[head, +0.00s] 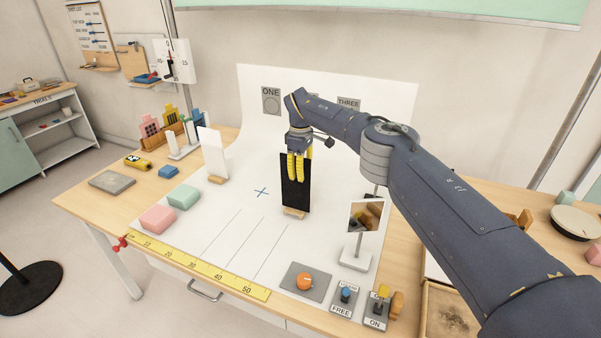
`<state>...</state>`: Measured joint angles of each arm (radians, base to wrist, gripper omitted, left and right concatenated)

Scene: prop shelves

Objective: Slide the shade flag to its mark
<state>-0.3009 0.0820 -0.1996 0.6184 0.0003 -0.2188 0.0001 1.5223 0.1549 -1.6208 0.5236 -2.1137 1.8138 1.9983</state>
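The shade flag looks to be the upright black panel (296,200) on a small wooden foot (294,213). It stands on the white backdrop sheet, right of the blue cross. My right gripper (296,180) points down, with its yellow fingers close together and overlapping the panel's upper front. Whether they touch or grip the panel, I cannot tell. Thin lines (246,247) run across the sheet in front of the panel toward a yellow ruler (200,268) marked in tens along the front edge. Which mark belongs to the flag is unclear. My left gripper is out of view.
A white panel (213,153) on a wooden foot stands to the left. Pink (157,219) and green (184,196) blocks lie front left. A small mirror stand (356,255) is close on the right. An orange knob (304,281) and switches (345,297) sit in front. The sheet around the blue cross (261,192) is clear.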

